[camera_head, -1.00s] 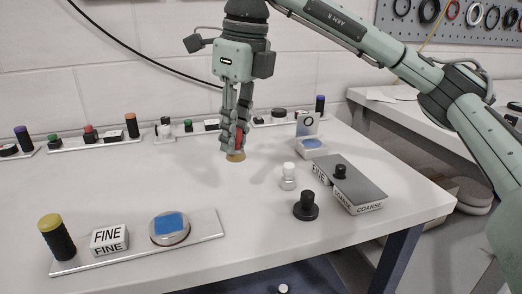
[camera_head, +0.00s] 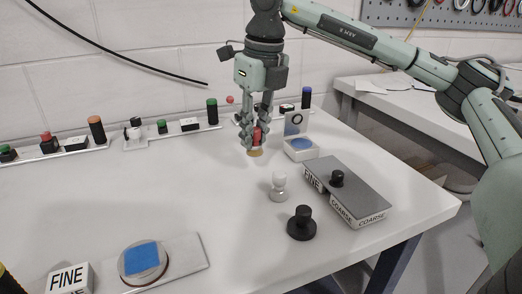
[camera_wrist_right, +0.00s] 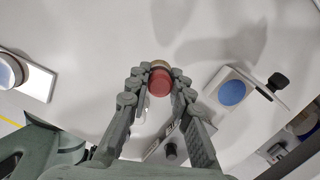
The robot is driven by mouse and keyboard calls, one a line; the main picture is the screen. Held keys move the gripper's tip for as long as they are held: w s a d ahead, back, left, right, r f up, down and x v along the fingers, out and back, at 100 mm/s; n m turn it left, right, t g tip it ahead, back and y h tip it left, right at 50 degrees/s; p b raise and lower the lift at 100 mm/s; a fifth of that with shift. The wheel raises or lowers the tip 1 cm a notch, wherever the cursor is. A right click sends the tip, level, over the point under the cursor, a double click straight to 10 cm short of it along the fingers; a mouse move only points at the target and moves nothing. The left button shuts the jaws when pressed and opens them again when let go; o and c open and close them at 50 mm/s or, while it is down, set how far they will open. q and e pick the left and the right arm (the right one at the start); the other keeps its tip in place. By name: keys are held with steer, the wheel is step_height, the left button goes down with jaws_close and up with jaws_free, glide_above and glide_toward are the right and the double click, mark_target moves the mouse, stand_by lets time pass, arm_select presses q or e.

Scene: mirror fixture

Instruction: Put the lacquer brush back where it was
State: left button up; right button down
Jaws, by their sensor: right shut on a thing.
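My right gripper (camera_head: 256,143) points straight down over the white table, fingers closed around a small red cylinder with a tan bottom (camera_head: 257,135). This may be the lacquer brush; I cannot tell for sure. It is upright, and whether its bottom touches the table is unclear. In the right wrist view the fingertips (camera_wrist_right: 160,80) grip the red piece (camera_wrist_right: 159,86) from both sides. A blue round pad on a white stand (camera_head: 300,147) is just right of the gripper; it also shows in the wrist view (camera_wrist_right: 232,93).
A white knob (camera_head: 279,188), a black knob (camera_head: 302,225) and a grey-topped block marked FINE and COARSE (camera_head: 350,188) stand in front. A plate with a blue-topped disc (camera_head: 142,260) and a FINE block (camera_head: 68,278) lies front left. Several coloured cylinders line the back. Left centre is clear.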

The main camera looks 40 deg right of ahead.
mark_target(261, 152)
steer(key=shift+w+d+f, duration=0.1)
steer(key=shift+d+f, duration=0.4)
steer(key=shift+d, duration=0.35)
step_height(261, 152, down, 4)
arm_select(q)
steer(key=shift+w+d+f, duration=0.1)
steer(key=shift+w, duration=0.25)
steer(key=shift+f, duration=0.1)
arm_select(e)
steer(key=shift+f, duration=0.15)
arm_select(q)
steer(key=shift+s, duration=0.1)
arm_select(e)
steer(key=c, duration=1.8)
jaws_free()
steer(key=o, duration=0.4)
arm_select(q)
steer(key=shift+s+r, duration=0.1)
steer(key=shift+r, duration=0.3)
arm_select(e)
steer(key=shift+o, duration=0.2)
